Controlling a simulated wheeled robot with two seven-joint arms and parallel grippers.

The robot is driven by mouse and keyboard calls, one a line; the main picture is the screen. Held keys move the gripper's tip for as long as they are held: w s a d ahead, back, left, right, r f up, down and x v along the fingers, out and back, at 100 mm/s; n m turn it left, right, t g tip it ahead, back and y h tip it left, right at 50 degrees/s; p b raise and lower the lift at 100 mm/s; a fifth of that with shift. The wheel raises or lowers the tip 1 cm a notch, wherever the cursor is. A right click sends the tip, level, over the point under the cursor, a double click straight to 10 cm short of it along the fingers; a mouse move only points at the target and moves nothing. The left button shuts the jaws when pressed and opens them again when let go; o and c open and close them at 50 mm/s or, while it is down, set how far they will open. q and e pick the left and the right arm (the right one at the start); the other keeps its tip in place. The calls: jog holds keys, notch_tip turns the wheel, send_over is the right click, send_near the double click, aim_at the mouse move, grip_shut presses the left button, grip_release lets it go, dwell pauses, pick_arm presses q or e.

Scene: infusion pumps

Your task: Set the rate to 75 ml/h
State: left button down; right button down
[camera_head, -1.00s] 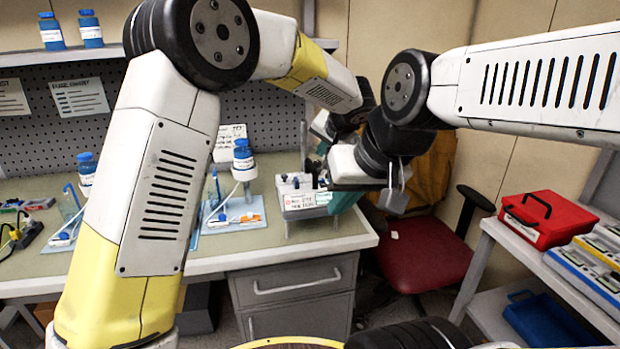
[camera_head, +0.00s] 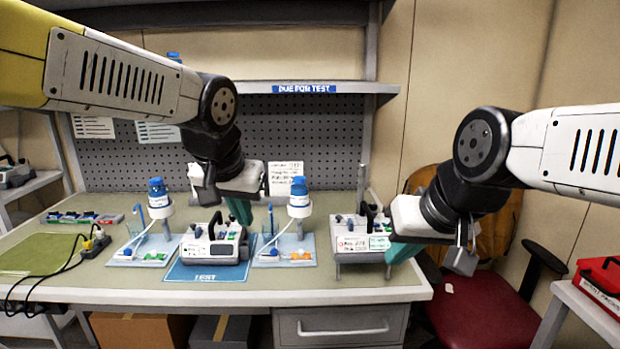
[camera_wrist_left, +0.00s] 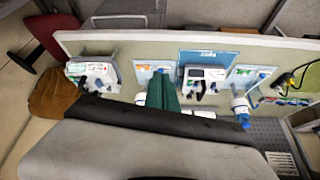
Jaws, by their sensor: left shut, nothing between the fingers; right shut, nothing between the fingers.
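A white infusion pump (camera_head: 215,246) with a dark handle sits on the blue mat marked TEST (camera_head: 208,273). It also shows in the left wrist view (camera_wrist_left: 205,73); its display is too small to read. A second pump (camera_head: 352,240) stands on a metal stand to the right, with a red-and-white label and a green-and-white one. My left gripper (camera_head: 240,211), with green fingers, is shut and empty, above and behind the right side of the pump on the mat. My right gripper (camera_head: 402,252), also green-fingered, is shut and empty beside the second pump.
Blue-capped bottles on stands (camera_head: 299,197) (camera_head: 158,197) with tubing flank the mat. A white card (camera_head: 285,178) with small print stands behind. A power strip (camera_head: 95,243) with cables lies left. A red chair (camera_head: 485,305) and red case (camera_head: 600,280) are at right.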

pick_arm(q)
jog(key=s+a+f+n+h, duration=0.1)
jog(key=s+f, duration=0.1)
jog(key=s, duration=0.7)
jog(key=shift+s+a+n+t+h, duration=0.15)
jog(key=shift+a+n+t+h, duration=0.15)
jog(key=shift+a, duration=0.1)
